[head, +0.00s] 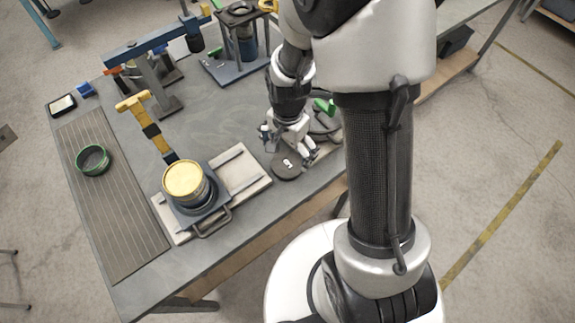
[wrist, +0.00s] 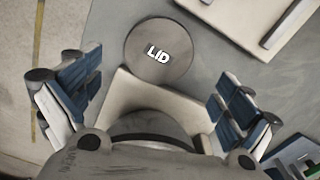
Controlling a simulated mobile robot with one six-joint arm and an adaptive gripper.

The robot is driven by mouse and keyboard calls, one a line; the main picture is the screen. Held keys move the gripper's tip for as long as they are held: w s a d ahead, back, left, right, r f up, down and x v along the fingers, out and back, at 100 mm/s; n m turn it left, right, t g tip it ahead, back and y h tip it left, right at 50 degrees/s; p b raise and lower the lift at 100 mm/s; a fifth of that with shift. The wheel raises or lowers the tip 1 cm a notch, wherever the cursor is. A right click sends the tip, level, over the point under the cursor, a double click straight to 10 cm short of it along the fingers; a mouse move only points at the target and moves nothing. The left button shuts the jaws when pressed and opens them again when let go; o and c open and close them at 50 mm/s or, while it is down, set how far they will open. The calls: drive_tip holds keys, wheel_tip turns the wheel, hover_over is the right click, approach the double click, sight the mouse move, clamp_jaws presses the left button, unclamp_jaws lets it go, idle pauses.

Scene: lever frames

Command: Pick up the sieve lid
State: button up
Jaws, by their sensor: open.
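The sieve lid (head: 284,172) is a flat dark grey disc with a white label. It lies near the table's front edge, right of the pale base plate.
The pale base plate (head: 244,178) carries rails and a round yellow-topped container (head: 184,181). A yellow-handled tool (head: 145,120) lies beyond it. A green-rimmed bowl (head: 93,160) stands on the slatted mat (head: 125,215). A blue press-like stand (head: 235,65) is at the back.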

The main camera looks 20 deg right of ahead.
sight(287, 164)
drive_tip(key=f, duration=0.1)
drive_tip(key=f+b, duration=0.1)
drive_tip(key=f, duration=0.1)
drive_tip(key=f+b, duration=0.1)
drive_tip(key=shift+s+a+f, duration=0.25)
drive_tip(key=shift+s, duration=0.1)
drive_tip(key=shift+w+f, duration=0.1)
drive_tip(key=shift+f, duration=0.3)
drive_tip(key=shift+r, duration=0.1)
drive_tip(key=shift+c, duration=0.3)
drive_tip(key=c, duration=1.2)
